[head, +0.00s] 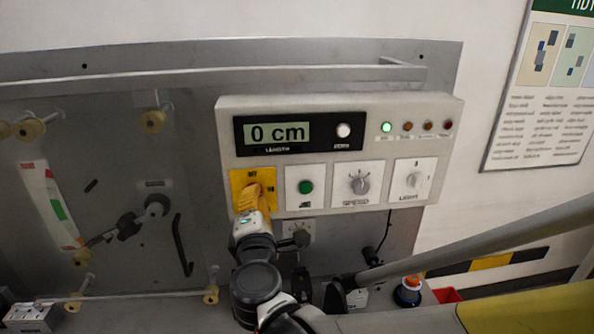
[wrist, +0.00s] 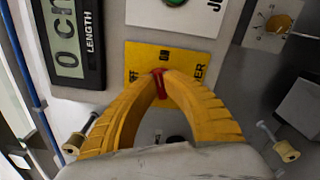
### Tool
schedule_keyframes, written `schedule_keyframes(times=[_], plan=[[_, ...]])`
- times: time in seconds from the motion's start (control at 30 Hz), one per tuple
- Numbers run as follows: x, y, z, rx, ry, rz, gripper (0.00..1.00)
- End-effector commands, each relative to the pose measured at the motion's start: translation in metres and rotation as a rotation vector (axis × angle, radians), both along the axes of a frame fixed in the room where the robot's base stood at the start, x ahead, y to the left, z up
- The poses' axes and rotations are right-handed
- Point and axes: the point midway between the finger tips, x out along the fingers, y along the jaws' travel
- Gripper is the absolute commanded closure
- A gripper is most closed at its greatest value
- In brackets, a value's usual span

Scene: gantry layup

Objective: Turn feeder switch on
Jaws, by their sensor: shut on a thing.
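The feeder switch is a red knob (wrist: 158,82) on a yellow plate (head: 237,180) at the lower left of the grey control panel (head: 365,108). In the wrist view the yellow plate (wrist: 175,58) carries partly covered lettering around the knob. My gripper (head: 252,190) is at the plate, and its yellow fingers (wrist: 159,80) are shut on the red knob. In the head view my fingers hide the knob. The knob's exact setting cannot be told. The display (head: 277,133) reads 0 cm, and a green lamp (head: 386,127) is lit at the panel's upper right.
Right of the yellow plate are a green button (head: 306,187), a speed knob (head: 359,184) and a light switch (head: 412,180). A metal rail (head: 200,78) runs above the panel. Yellow rollers (head: 152,121) stick out at the left. A grey bar (head: 480,240) crosses the lower right.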

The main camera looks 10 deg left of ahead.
Motion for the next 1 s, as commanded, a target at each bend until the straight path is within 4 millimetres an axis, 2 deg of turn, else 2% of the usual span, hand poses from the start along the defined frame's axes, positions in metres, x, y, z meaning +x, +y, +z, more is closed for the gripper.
schedule_keyframes(times=[0.43,1.0], plan=[[0.0004,0.0000,-0.0011,0.274,0.066,0.000,1.00],[0.0004,0.0001,-0.0009,0.340,0.082,0.000,1.00]])
